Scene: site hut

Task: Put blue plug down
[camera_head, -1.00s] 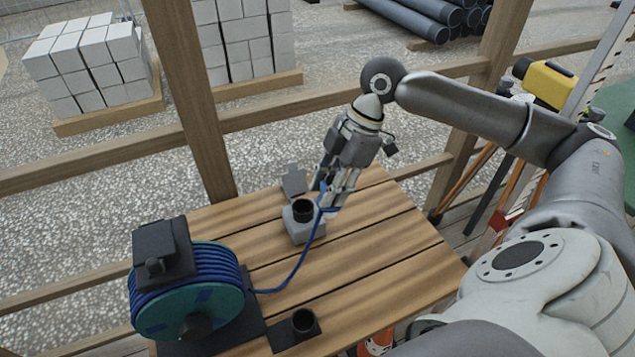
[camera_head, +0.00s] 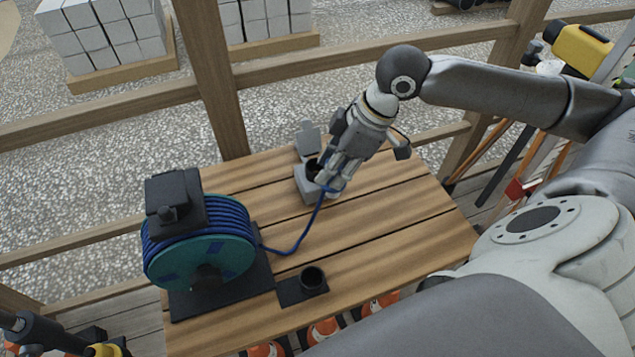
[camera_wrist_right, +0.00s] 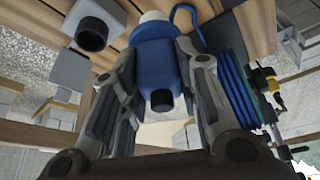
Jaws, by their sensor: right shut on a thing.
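My right gripper (camera_head: 332,180) is shut on the blue plug, which shows clearly between its fingers in the right wrist view (camera_wrist_right: 155,62). The plug has a blue body and a dark end. In the head view the fingers largely hide it. A blue cable (camera_head: 302,238) runs from the gripper to the cable reel (camera_head: 205,245). The grey socket box (camera_head: 308,192) with its raised lid stands beside the fingers, partly covered by them. Its dark round opening also shows in the right wrist view (camera_wrist_right: 91,36), apart from the plug.
A black cup-shaped holder (camera_head: 312,278) on a flat dark base stands on the wooden table (camera_head: 400,225), right of the reel. It looks empty. The table's right side is clear. A wooden rail (camera_head: 300,70) runs behind it. Orange cones (camera_head: 322,330) stand below the front edge.

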